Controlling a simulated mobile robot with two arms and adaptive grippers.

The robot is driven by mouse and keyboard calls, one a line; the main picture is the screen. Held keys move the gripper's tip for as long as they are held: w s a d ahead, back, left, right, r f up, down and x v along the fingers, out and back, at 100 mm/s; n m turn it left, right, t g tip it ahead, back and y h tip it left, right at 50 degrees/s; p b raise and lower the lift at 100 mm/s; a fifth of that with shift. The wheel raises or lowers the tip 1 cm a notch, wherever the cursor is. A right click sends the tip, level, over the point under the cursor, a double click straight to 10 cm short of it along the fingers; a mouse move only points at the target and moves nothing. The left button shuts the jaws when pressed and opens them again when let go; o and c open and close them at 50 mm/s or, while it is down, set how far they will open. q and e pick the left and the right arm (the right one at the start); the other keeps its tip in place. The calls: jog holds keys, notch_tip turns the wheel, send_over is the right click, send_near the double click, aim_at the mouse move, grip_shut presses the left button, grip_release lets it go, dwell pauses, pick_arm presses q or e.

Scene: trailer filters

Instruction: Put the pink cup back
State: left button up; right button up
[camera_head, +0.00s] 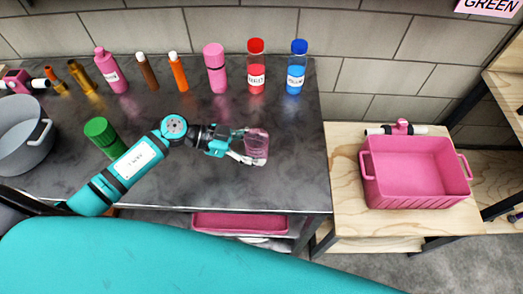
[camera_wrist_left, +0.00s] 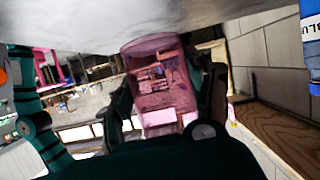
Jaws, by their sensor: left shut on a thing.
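The pink cup (camera_head: 257,147) is translucent and sits at the end of my left arm, over the right part of the dark counter (camera_head: 200,180). My left gripper (camera_head: 243,147) is shut on it from its left side. In the left wrist view the cup (camera_wrist_left: 158,85) fills the middle between the two dark fingers. I cannot tell whether the cup touches the counter. My right gripper is not in view.
A red-capped bottle (camera_head: 256,70), a blue-capped bottle (camera_head: 297,70) and a pink bottle (camera_head: 215,70) line the back. Right of the counter, a pink bin (camera_head: 413,193) sits on a wooden table (camera_head: 347,200).

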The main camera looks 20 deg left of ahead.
aim_at(261, 154)
pick_arm(q)
jog(key=shift+w+d, duration=0.45)
jog(key=shift+w, duration=0.15)
jog(key=shift+f, duration=1.85)
jog(key=shift+f, duration=0.15)
jog(key=o, duration=1.3)
